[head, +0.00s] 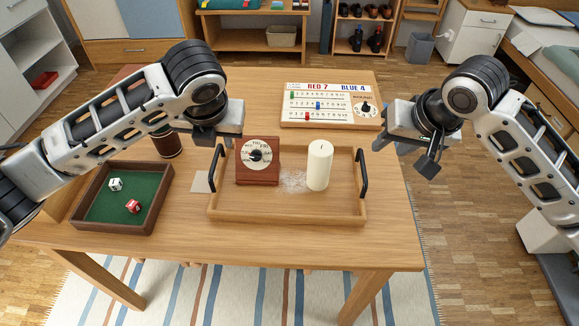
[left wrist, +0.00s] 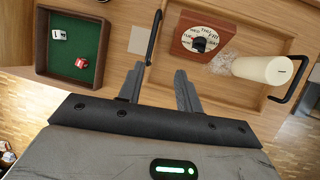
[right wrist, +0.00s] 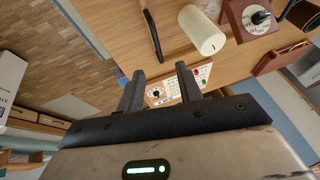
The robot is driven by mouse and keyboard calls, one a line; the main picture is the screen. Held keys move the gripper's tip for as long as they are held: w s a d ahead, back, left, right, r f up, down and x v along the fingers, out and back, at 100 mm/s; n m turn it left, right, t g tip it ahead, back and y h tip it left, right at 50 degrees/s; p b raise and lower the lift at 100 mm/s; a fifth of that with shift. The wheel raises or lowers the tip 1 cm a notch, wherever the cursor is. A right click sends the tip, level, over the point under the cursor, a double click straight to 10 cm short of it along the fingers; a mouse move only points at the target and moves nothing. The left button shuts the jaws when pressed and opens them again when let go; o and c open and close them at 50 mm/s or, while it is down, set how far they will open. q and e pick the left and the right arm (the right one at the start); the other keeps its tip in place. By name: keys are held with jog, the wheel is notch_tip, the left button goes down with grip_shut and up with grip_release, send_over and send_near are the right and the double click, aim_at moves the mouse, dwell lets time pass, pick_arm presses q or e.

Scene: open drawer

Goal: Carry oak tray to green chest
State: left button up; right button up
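The oak tray (head: 285,211) lies on the wooden table with a black handle at each end. It carries a reddish-brown box with a round dial (head: 257,162) and a white candle (head: 319,165). A pale powdery patch lies between them. My left gripper (head: 210,140) is open and empty above the tray's left end. In the left wrist view the left handle (left wrist: 153,38) lies just ahead of its fingers. My right gripper (head: 405,152) is open and empty, right of the tray. The right handle (right wrist: 152,35) shows ahead of its fingers. I cannot make out a green chest.
A dark wooden box with green lining (head: 97,214) holds two dice, left of the tray. A dark cup (head: 167,143) stands behind it. A scoreboard (head: 330,105) lies at the table's back. Table is clear in front of the tray. Cabinets and shelves stand around the room.

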aim_at(215, 158)
pick_arm(q)
jog(key=shift+w+a+r+m, duration=0.15)
jog(key=shift+a+r+m, duration=0.15)
jog(key=shift+a+r, duration=0.2)
pick_arm(e)
jog(key=shift+w+d+r, duration=0.15)
jog(key=shift+d+r, duration=0.15)
jog(key=shift+r, duration=0.1)
